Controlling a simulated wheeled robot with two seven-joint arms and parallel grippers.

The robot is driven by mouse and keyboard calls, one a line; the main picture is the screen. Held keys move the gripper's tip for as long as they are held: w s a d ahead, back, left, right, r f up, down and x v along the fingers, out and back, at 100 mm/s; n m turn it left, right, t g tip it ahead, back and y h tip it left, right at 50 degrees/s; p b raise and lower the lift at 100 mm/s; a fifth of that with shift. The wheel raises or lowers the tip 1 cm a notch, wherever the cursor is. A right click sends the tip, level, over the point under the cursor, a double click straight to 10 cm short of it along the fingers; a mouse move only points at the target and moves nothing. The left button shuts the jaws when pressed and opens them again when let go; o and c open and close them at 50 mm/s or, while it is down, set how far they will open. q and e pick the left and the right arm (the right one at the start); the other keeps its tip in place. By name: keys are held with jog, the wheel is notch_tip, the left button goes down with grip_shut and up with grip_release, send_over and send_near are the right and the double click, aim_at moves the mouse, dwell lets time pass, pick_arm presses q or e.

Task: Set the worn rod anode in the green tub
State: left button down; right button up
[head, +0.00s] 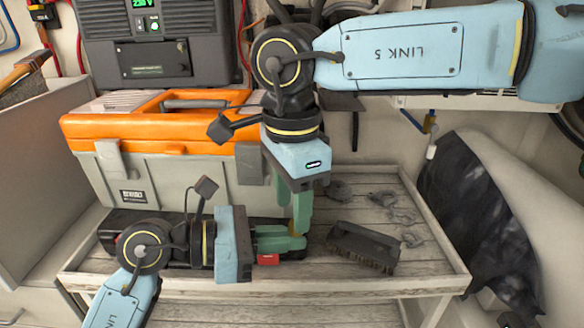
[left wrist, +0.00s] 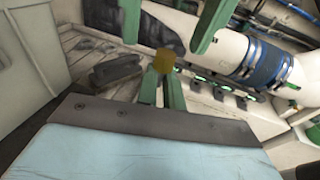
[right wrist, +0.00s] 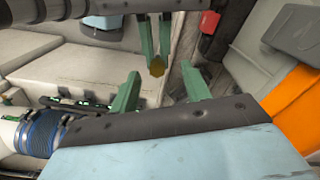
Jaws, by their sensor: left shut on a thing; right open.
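My left gripper (head: 300,243) is low over the slatted table and shut on a small brass-coloured, angular piece. This piece shows between its fingertips in the left wrist view (left wrist: 165,62) and in the right wrist view (right wrist: 157,67). It looks like an end of the rod anode; the rest of it is hidden or cannot be made out. My right gripper (head: 300,208) points down close above the left fingertips. I cannot make out a green tub in any view.
A slatted table (head: 330,283) carries an orange-lidded toolbox (head: 165,135) behind my left arm. A dark brush (head: 365,247) lies to the right of the grippers, with several grey lumps (head: 385,200) beyond it. A red item (head: 267,259) is just below the left fingers.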

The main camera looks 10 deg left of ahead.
aim_at(292, 222)
jog(key=shift+f, duration=1.55)
jog(key=c, duration=0.7)
jog(key=o, duration=0.7)
